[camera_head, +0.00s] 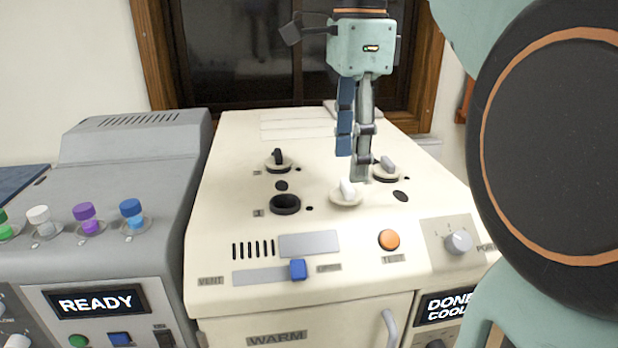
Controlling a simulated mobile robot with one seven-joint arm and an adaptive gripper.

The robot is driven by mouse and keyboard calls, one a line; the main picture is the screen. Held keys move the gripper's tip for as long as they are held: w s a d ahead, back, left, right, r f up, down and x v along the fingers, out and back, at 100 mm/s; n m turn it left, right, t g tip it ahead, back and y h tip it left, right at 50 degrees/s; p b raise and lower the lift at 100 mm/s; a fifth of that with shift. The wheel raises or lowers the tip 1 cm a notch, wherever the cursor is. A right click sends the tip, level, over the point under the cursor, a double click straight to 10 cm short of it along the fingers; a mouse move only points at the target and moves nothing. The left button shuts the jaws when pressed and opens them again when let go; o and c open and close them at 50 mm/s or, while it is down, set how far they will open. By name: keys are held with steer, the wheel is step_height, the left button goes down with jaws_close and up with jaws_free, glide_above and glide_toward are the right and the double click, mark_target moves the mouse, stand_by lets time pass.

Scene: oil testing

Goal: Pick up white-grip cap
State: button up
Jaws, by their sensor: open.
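A cream disc cap with a white upright grip (346,190) sits at the front right of the cream machine's top. My gripper (352,168) points down just above and behind this cap in the picture. Its jaws are open and hold nothing that I can see. Whether a fingertip touches the grip cannot be told from this view. A second cap with a light grey grip (387,166) sits behind and to the right, on a dark ring. A third cap with a black grip (279,161) sits at the back left.
An open black-rimmed hole (285,204) is at the front left of the cream machine (230,170). An orange button (389,239) and a knob (459,242) are on its front slope. A grey machine (130,170) with several coloured-lid vials stands at left. My arm fills the right side.

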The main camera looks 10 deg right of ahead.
mark_target(347, 183)
steer(key=shift+a+f, duration=0.1)
steer(key=shift+f, duration=2.1)
steer(key=shift+c, duration=0.6)
steer(key=c, duration=0.8)
